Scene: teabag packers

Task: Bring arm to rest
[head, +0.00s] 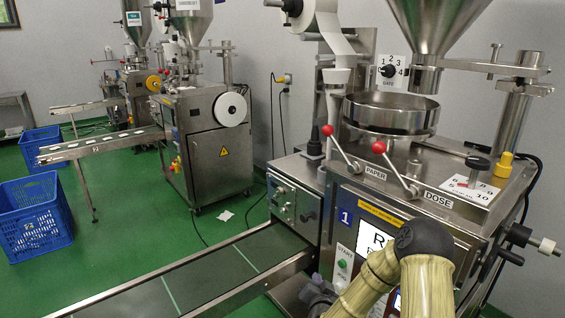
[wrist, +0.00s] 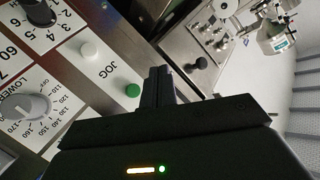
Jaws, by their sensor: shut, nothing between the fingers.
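My gripper (wrist: 158,86) shows in the wrist view with its two dark fingers together and nothing between them. The fingers are in front of a machine's steel control panel, close to a green button (wrist: 132,90) beside the word JOG. I cannot tell whether they touch the panel. In the head view my arm is bent at the lower right, in front of the nearest packing machine (head: 438,228). It covers part of that machine's screen (head: 371,240).
The near machine has two red-knobbed levers (head: 379,147) and a conveyor (head: 205,283) running to the lower left. In the wrist view a white button (wrist: 88,48) and a grey dial (wrist: 28,108) are beside the fingers. Blue crates (head: 36,215) stand on open green floor.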

